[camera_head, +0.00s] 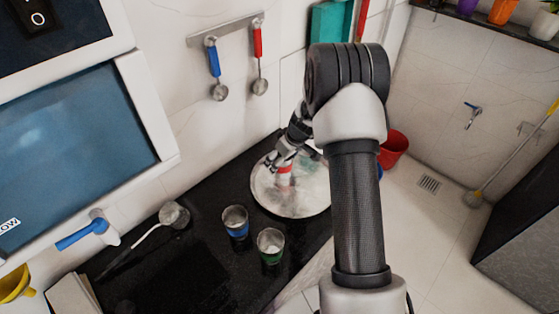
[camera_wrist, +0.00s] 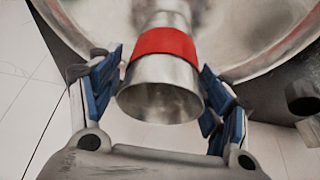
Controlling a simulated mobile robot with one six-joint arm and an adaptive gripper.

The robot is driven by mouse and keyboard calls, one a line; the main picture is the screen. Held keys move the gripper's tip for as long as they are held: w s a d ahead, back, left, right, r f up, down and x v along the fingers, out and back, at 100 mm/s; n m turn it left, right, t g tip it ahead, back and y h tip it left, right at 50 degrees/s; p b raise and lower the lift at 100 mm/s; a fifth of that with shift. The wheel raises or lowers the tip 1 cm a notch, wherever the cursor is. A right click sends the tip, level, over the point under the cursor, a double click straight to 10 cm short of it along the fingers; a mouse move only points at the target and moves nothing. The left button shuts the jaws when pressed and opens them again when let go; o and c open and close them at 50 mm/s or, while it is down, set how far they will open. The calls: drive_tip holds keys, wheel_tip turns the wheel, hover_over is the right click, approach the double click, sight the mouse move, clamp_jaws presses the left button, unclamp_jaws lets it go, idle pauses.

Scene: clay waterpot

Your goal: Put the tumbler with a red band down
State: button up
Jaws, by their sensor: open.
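The steel tumbler with a red band (camera_head: 284,170) is at the round metal tray on the dark counter in the head view. In the wrist view the tumbler (camera_wrist: 163,46) shows its red band and open silver rim, between the fingers. My gripper (camera_wrist: 160,92) is open, with one blue-padded finger on each side of the tumbler, close to its wall. In the head view my gripper (camera_head: 282,160) is at the tumbler and partly covers it. The metal tray (camera_head: 303,207) lies under and around it; whether the tumbler's base touches the tray is hidden.
A blue-banded tumbler (camera_head: 235,222) and a green-banded tumbler (camera_head: 270,246) stand on the counter (camera_head: 210,265) in front of the tray. A ladle (camera_head: 172,215) lies to their left. Two spoons hang on the wall rack (camera_head: 225,28). A red bucket (camera_head: 395,147) is beyond my arm.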

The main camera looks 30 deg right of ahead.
sight(289, 169)
drive_tip(key=p+v, duration=0.2)
drive_tip(key=v, duration=0.8)
drive_tip(key=shift+s+a+r, duration=0.1)
drive_tip(key=shift+a+r, duration=0.05)
drive_tip(key=shift+r, duration=0.15)
drive_tip(key=s+a+r+m, duration=0.1)
drive_tip(key=s+a+r, duration=0.55)
drive_tip(key=r, duration=0.25)
drive_tip(key=s+a+r, duration=0.6)
drive_tip(key=a+r, duration=0.1)
drive_tip(key=r, duration=0.2)
drive_tip(key=s+a+r+m, duration=0.1)
drive_tip(key=s, duration=0.8)
drive_tip(key=s+a+r+m+h, duration=0.1)
drive_tip(key=s+a+r+m, duration=0.1)
drive_tip(key=s, duration=0.7)
drive_tip(key=shift+s+a+h, duration=0.2)
drive_tip(key=shift+s+h, duration=0.1)
drive_tip(key=shift+s, duration=0.05)
